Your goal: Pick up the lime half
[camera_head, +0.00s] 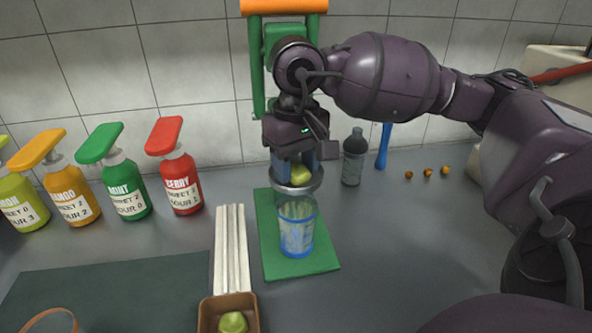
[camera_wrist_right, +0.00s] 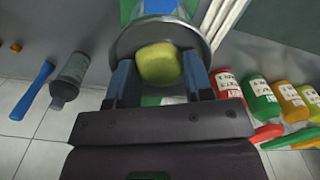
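A yellow-green lime half (camera_head: 300,174) sits between the blue fingers of my right gripper (camera_head: 296,170), just over the round metal strainer (camera_head: 298,187). In the right wrist view the lime half (camera_wrist_right: 159,64) spans the gap between the two fingertips (camera_wrist_right: 160,80), with a finger against each side, and the strainer's metal rim (camera_wrist_right: 125,48) is around it. I cannot tell whether the lime also rests on the strainer. Another green lime piece (camera_head: 233,322) lies in a brown square bowl (camera_head: 209,316) at the bottom edge. My left gripper is not in view.
The strainer is above a clear cup (camera_head: 297,235) on a green mat (camera_head: 317,262). White rails (camera_head: 232,250) lie left of it. Several pump bottles, including a red one (camera_head: 181,185), stand left. A dark bottle (camera_head: 353,160) and blue tool (camera_head: 384,148) are behind right.

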